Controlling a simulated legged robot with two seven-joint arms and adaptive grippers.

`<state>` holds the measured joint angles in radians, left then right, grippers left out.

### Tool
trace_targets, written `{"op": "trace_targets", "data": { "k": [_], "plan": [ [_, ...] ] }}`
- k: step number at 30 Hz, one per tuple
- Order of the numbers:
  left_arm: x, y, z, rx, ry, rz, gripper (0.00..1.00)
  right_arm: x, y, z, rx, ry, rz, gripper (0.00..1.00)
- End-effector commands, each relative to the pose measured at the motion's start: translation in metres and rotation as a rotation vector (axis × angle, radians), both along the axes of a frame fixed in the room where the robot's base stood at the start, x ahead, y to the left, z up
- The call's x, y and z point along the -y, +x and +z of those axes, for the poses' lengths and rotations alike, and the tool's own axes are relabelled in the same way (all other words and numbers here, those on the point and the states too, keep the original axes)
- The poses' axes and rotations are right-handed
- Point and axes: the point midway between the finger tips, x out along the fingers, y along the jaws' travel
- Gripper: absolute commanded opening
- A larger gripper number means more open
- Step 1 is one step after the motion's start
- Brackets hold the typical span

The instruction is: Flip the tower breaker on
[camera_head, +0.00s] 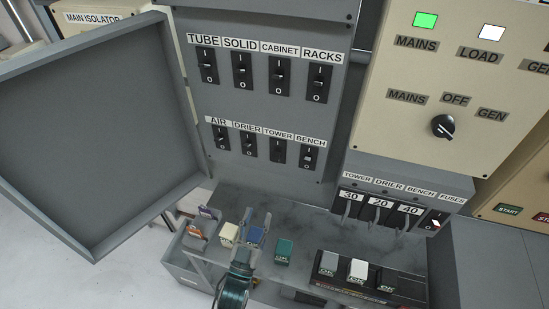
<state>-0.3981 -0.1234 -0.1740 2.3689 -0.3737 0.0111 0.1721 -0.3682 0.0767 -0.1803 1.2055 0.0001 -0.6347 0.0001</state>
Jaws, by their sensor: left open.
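The tower breaker (278,151) is a black switch under the TOWER label, third in the lower row of the grey breaker panel (262,108). Its lever is too dark and small to tell its position. My right gripper is not in view.
A grey cabinet door (85,130) stands open at the left. A fuse unit (395,208) and a cream control box (450,85) with a rotary knob are on the right. Green (284,250) and cream (229,234) blocks stand on the shelf near the gripper.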

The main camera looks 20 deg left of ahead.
Motion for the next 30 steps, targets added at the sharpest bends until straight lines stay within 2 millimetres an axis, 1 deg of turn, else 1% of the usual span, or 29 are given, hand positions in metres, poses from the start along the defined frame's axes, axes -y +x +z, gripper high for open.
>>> {"op": "trace_targets", "data": {
  "k": [2,3,6,12,18,21,24,30],
  "plan": [
    [0.000,0.013,0.008,0.005,0.000,0.000,0.44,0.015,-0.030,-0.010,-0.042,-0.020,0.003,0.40],
    [-0.001,0.021,0.012,0.005,0.000,0.000,0.44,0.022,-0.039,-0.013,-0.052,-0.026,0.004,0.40],
    [-0.003,0.044,0.020,0.003,-0.004,0.001,0.44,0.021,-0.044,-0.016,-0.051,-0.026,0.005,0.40],
    [-0.006,0.089,0.037,0.001,-0.007,0.000,0.44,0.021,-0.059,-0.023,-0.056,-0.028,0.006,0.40],
    [-0.002,0.127,0.052,0.000,-0.005,0.000,0.44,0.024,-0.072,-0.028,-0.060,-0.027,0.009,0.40],
    [0.001,0.140,0.057,0.000,-0.004,-0.001,0.44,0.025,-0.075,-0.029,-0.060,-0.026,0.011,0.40],
    [0.003,0.148,0.060,-0.002,-0.003,0.000,0.44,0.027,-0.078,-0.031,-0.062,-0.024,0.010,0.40],
    [0.002,0.152,0.061,-0.003,-0.003,0.000,0.44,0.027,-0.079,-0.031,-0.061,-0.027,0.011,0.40]
  ]
}}
